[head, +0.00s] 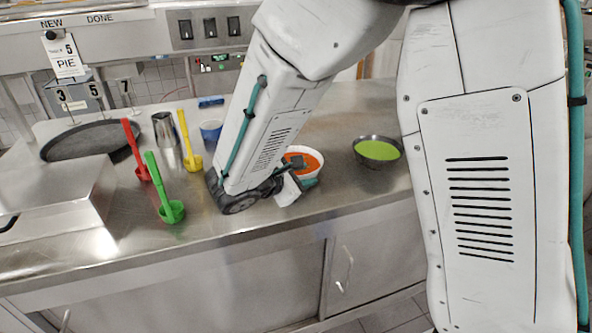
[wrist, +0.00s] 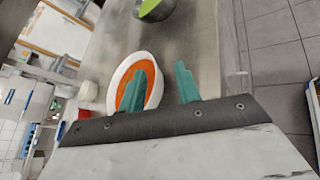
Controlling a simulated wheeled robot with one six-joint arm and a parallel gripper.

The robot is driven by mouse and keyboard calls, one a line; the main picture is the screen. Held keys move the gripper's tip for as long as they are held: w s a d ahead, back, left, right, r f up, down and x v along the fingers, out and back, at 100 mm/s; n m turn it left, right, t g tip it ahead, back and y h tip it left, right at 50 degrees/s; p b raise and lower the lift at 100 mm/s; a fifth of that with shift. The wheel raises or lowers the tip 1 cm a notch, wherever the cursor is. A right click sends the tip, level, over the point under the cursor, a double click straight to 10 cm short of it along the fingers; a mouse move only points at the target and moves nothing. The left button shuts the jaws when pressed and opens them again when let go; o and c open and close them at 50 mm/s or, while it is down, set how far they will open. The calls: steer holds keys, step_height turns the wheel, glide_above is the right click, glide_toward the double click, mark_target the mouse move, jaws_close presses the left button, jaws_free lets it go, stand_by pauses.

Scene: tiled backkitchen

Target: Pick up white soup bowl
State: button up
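The white soup bowl (head: 319,171) holds orange soup and stands upright on the steel counter, partly hidden by my arm and gripper in the head view. In the wrist view the bowl (wrist: 119,76) is seen from above, left of centre. My gripper (wrist: 161,68) is open with teal fingers. One finger overlaps the bowl's soup area and the other is outside the bowl to the right, so the right rim lies between them. In the head view my gripper (head: 303,172) is at the bowl's near side. Whether a finger touches the bowl cannot be told.
A dark metal bowl with green contents (head: 377,151) stands to the right. Left of my arm are a blue cup (head: 211,131), a metal pitcher (head: 165,129), and green (head: 172,211), yellow (head: 193,162) and red (head: 142,172) ladles. The counter's front edge is close.

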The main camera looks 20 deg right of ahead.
mark_target(311, 173)
steer(key=shift+w+a+f+n+t, duration=0.3)
steer(key=shift+w+a+f+n, duration=0.15)
steer(key=shift+a+f+n, duration=0.1)
steer(key=shift+w+f, duration=0.15)
steer(key=shift+w, duration=0.1)
steer(key=x, duration=0.7)
steer(key=shift+w+f, duration=0.1)
steer(key=shift+w, duration=0.2)
jaws_close()
